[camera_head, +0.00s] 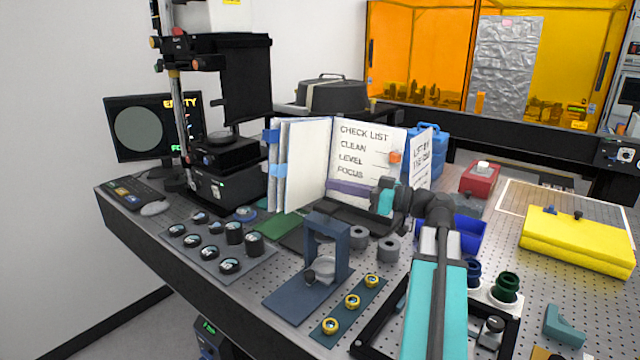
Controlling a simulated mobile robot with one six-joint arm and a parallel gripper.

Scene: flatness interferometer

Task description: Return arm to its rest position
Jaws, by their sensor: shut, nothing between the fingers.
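My arm rises from the bottom right of the head view, with a teal forearm and a dark grey elbow, and bends left at the top. My gripper (383,207) is at the end of the short teal wrist, in front of the open checklist binder (365,155). It is shut and empty, though its fingers are small and hard to make out against the dark stand behind. My arm hides part of the bench and of the blue bin (466,232).
Below the wrist stand grey rings (388,249) and a blue-grey bracket (328,250). Gold-rimmed parts (352,301) lie on a strip in front. A black frame (505,345) and green spool (507,287) are beside my forearm.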

